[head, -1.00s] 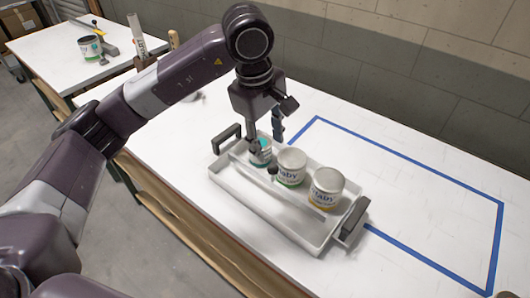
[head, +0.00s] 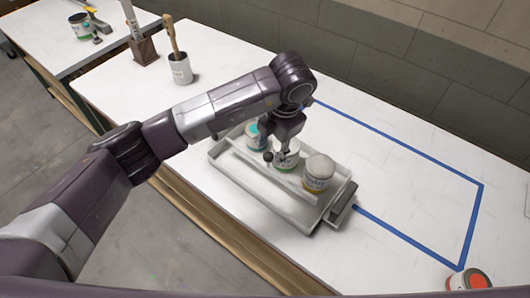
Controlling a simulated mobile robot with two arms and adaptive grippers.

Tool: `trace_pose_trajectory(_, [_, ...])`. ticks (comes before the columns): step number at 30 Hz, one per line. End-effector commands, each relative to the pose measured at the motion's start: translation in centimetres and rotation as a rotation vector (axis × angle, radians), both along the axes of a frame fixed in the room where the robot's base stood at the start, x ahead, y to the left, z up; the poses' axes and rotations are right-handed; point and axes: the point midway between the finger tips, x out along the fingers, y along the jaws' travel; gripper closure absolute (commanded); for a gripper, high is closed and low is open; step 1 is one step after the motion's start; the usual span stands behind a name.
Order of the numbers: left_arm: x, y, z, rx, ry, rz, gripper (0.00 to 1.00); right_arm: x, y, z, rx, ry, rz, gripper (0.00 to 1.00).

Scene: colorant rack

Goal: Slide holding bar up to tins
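The grey tray (head: 233,185) stands on the white table with three tins in a row along its far side. A thin pale bar (head: 300,193) runs lengthwise in the tray on the near side of the tins. My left gripper (head: 276,157) points down at the middle tin and partly hides it. Its fingertips are near the bar; whether they touch it or are closed is unclear. My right gripper is out of view.
Blue tape (head: 400,148) outlines a clear area right of the tray. A red-topped tin (head: 469,281) stands at the lower right. A white pot with a brush (head: 180,70) stands at the back left. A wall runs behind the table.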

Motion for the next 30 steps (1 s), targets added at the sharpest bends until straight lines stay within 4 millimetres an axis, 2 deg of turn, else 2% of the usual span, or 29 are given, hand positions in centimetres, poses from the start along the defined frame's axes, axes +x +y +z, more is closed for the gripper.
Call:
trace_pose_trajectory(1, [0.0,0.2,-0.6,0.001,0.005,0.002,0.6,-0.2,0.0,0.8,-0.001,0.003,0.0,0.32])
trace_pose_trajectory(9, [0.6,0.6,-4.2,0.0,0.002,-0.001,0.6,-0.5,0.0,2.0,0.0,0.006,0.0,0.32])
trace_pose_trajectory(13, [0.8,0.7,-4.9,0.0,0.0,-0.002,0.6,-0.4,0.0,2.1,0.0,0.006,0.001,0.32])
trace_pose_trajectory(20, [0.8,0.7,-5.0,-0.001,-0.001,-0.003,0.6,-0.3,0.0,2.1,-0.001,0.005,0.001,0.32])
trace_pose_trajectory(30, [0.8,0.7,-5.0,-0.001,-0.001,-0.002,0.97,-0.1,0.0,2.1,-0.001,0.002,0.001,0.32])
